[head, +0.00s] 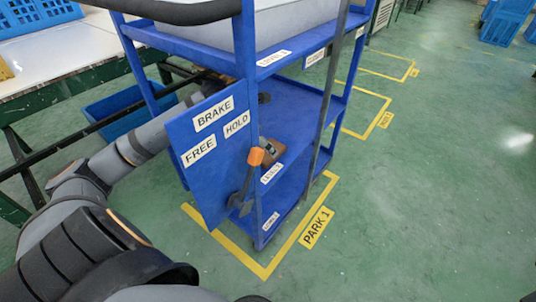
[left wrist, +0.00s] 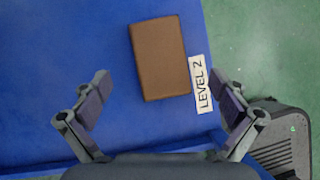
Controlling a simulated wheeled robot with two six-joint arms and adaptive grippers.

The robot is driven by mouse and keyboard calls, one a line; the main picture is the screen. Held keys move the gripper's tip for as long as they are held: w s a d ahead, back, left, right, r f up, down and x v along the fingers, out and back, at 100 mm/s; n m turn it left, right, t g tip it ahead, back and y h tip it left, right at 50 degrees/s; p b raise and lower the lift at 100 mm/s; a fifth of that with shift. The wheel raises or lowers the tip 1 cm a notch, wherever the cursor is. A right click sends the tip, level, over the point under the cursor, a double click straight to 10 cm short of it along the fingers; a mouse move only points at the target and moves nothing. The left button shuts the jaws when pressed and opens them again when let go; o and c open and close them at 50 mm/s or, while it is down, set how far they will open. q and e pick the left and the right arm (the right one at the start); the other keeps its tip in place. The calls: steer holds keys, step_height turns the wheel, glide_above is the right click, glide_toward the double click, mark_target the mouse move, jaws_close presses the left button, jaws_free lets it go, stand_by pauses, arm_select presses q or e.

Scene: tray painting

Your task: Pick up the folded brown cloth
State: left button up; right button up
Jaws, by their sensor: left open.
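The folded brown cloth (left wrist: 160,57) lies flat on the blue LEVEL 2 shelf (left wrist: 60,110), beside the LEVEL 2 label, in the left wrist view. In the head view a small part of the cloth (head: 270,147) shows past the cart's side panel. My left gripper (left wrist: 167,88) is open, its two fingers wide apart, one on each side of the cloth's near end in the picture. Nothing is between the fingers in their grip. In the head view the side panel hides most of this gripper. My right gripper is not in view.
The blue cart (head: 300,97) stands in the yellow PARK 1 outline. Its side panel (head: 212,180) reads BRAKE, FREE and HOLD; an orange-knobbed lever (head: 256,157) stands at its edge. A grey upright bar crosses the cart's open side.

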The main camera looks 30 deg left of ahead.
arm_select(q)
steer(key=shift+b+x, duration=0.7)
steer(key=shift+x, duration=1.35)
steer(key=shift+f, duration=0.3)
steer(key=c, duration=1.2)
